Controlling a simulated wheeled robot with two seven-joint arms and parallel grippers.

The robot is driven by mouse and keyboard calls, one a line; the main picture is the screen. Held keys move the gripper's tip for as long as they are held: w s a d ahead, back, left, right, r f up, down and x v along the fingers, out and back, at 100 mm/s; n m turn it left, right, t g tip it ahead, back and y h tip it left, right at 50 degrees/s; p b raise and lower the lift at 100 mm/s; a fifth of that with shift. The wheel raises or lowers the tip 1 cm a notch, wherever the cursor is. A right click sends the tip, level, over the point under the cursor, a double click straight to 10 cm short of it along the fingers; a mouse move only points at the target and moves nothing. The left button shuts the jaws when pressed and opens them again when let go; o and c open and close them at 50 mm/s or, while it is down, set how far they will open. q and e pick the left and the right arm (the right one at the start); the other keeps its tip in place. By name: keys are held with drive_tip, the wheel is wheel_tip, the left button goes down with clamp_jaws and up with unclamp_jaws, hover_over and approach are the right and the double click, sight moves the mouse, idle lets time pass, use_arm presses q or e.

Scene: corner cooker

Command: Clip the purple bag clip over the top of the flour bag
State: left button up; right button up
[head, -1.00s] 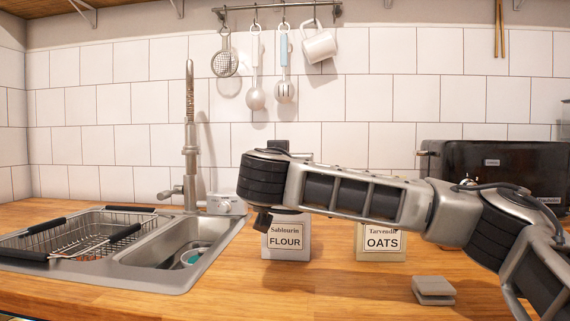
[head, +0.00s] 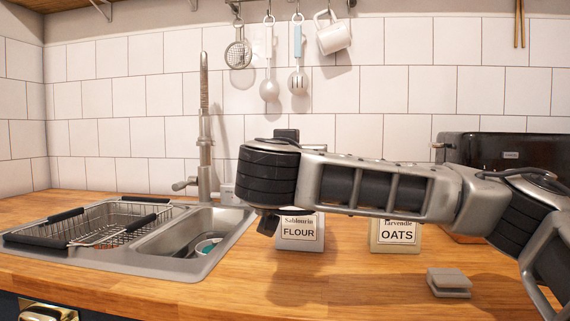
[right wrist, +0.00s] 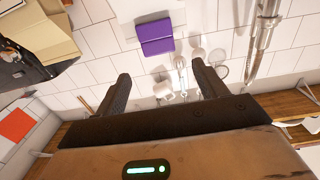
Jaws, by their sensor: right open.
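The white flour bag (head: 300,236) stands upright on the counter, its top hidden behind my right arm. In the right wrist view, the purple bag clip (right wrist: 156,36) sits at the edge of a pale bag (right wrist: 142,9), which looks like the flour bag. I cannot tell from here how far the clip reaches over the bag's top. My right gripper (right wrist: 162,85) is open and empty, with the clip beyond its fingertips and apart from them. In the head view its fingers are hidden behind my wrist. My left gripper is not in view.
An oats bag (head: 396,238) stands right of the flour. A small grey block (head: 449,283) lies at the front right. A black toaster (head: 500,152) stands behind. The sink (head: 190,243) with a wire rack is at left. Utensils hang above. The front middle counter is clear.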

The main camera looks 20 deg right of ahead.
use_arm(q)
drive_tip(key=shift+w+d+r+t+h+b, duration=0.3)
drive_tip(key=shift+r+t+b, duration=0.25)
drive_tip(key=shift+b, duration=0.6)
use_arm(e)
drive_tip(key=v, duration=0.9)
drive_tip(key=shift+s+a, duration=0.2)
drive_tip(key=shift+s, duration=0.15)
